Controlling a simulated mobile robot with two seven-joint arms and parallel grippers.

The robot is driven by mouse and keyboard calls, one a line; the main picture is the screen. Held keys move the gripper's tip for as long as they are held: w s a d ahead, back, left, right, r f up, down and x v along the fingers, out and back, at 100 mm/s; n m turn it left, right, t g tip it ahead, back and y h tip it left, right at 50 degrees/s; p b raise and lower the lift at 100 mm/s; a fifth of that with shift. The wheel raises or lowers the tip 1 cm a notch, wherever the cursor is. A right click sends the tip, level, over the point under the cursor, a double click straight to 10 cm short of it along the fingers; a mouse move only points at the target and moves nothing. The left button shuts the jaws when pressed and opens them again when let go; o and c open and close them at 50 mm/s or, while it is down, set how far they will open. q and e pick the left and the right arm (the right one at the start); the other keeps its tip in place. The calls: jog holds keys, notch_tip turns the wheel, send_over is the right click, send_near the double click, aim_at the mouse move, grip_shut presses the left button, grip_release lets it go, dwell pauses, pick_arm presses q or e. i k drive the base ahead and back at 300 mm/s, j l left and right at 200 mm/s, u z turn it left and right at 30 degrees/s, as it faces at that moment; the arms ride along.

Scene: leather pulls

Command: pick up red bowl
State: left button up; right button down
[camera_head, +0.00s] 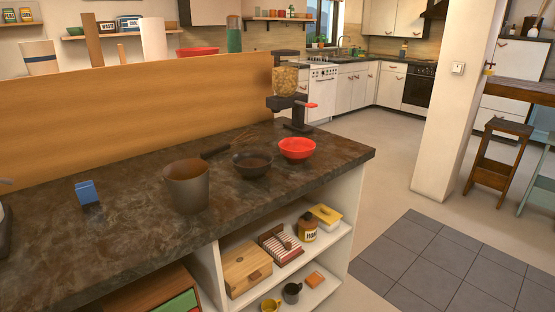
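A red bowl (297,149) sits upright near the right end of the dark stone counter (130,240). A black bowl (252,164) stands just left of it, and the two look close together. A second red bowl-like thing (198,51) shows partly above the wooden panel, its lower part hidden. Neither of my grippers is in view.
A brown pot (187,185), a blue block (87,192) and a black-handled utensil (214,152) are on the counter. A cereal dispenser (286,82) stands behind the red bowl. A wooden panel (130,105) backs the counter. Floor is free right of the counter.

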aim_at(297, 152)
jog(key=i+l+u, duration=0.1)
jog(key=u, duration=0.35)
jog(key=l+u, duration=0.2)
jog(key=u, duration=0.25)
jog(key=i+l+u, duration=0.1)
jog(key=u, duration=0.35)
jog(key=l+u, duration=0.25)
jog(key=l, duration=0.25)
jog(key=l+u, duration=0.3)
jog(key=l, duration=0.15)
jog(key=k+l, duration=0.1)
jog(key=l, duration=0.4)
jog(key=l+u, duration=0.15)
jog(key=l, duration=0.3)
jog(key=k, duration=0.05)
